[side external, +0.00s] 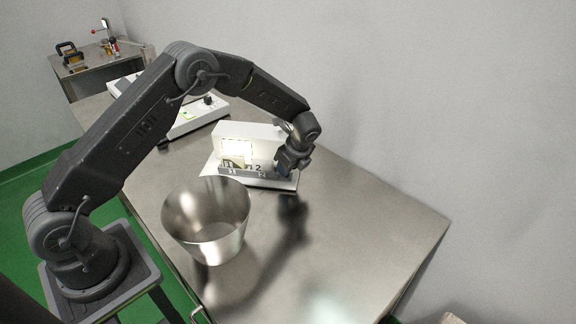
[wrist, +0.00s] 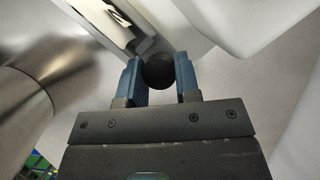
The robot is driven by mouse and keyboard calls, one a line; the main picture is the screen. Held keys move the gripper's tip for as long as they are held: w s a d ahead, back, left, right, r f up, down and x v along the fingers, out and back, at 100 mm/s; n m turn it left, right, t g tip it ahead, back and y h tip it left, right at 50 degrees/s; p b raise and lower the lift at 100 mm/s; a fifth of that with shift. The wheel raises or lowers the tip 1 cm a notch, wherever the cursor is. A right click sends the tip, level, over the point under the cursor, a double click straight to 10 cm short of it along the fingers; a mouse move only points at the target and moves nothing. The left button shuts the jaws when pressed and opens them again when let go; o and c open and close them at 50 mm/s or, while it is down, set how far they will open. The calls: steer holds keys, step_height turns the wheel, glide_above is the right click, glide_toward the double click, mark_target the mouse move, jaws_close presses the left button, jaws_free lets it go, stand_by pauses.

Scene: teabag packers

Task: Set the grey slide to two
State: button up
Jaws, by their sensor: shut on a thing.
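The white machine (side external: 259,134) stands on the steel table, with a lit square window on its front. Below the window is a grey slide strip (side external: 232,171) beside small printed figures, a 2 among them; I cannot read which figure the slide stands at. My gripper (side external: 286,174) reaches down at the right end of the machine's front. In the wrist view my gripper's blue fingers (wrist: 159,78) are shut on a round black knob (wrist: 159,71), close to the grey edge of the machine. My gripper hides the knob in the side view.
A large open steel bucket (side external: 205,212) stands in front of the machine, left of my gripper; its wall shows at the left in the wrist view (wrist: 35,85). Another white device (side external: 190,122) is behind to the left. The table's right side (side external: 380,215) is clear.

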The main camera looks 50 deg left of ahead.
mark_target(257, 160)
jaws_close()
steer(key=s+a, duration=0.3)
steer(key=a, duration=0.2)
steer(key=s+a, duration=0.2)
steer(key=shift+s+a, duration=0.3)
steer(key=shift+s, duration=0.05)
steer(key=o, duration=0.8)
jaws_free()
steer(key=v, duration=1.4)
steer(key=shift+d+f, duration=0.1)
